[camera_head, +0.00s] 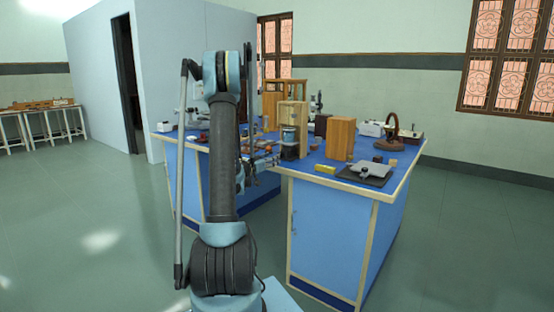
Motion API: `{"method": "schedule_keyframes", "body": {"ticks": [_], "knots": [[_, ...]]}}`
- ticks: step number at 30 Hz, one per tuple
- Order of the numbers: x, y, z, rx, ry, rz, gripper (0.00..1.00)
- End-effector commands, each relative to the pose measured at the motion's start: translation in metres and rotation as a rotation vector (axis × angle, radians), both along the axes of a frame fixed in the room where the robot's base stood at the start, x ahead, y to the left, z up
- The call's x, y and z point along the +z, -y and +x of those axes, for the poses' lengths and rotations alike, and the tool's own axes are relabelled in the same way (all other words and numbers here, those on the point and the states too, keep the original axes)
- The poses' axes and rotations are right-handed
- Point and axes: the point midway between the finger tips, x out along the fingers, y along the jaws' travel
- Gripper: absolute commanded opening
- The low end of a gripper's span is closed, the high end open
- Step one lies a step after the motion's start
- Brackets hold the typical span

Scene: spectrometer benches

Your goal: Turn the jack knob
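I cannot make out a jack knob for certain. A low grey, flat-topped device (368,168) sits on a dark mat (376,181) near the front right corner of the blue bench. It has a small rounded part on it, but it is too small to tell whether this is the jack or its knob. My arm rises in the foreground, left of this device and well apart from it. Small dark and reddish parts right of the arm are too cluttered to identify.
The blue bench (335,236) is crowded: a wooden box (341,139), a wooden frame (301,115), a brown ring-shaped apparatus (391,132) and a yellow block (325,169). Open green floor (470,235) lies to the right. A pale partition (90,60) stands behind left.

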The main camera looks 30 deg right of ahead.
Motion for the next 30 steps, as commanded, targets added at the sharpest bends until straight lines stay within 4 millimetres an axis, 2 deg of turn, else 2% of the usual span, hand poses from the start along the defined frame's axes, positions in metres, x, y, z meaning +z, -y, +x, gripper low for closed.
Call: {"method": "schedule_keyframes", "body": {"ticks": [3, 10, 15, 24, 25, 26, 30], "knots": [[0.000, 0.020, 0.008, -0.002, 0.000, 0.000, 0.49], [0.000, 0.048, 0.020, -0.001, 0.000, 0.000, 0.49], [0.000, 0.057, 0.024, 0.001, 0.000, 0.000, 0.49], [0.000, 0.059, 0.025, 0.001, 0.000, 0.000, 0.49], [0.000, 0.059, 0.025, 0.001, 0.000, 0.000, 0.47], [0.000, 0.059, 0.025, 0.001, 0.000, 0.000, 0.40], [0.000, 0.059, 0.025, 0.001, 0.000, 0.000, 0.09]]}}
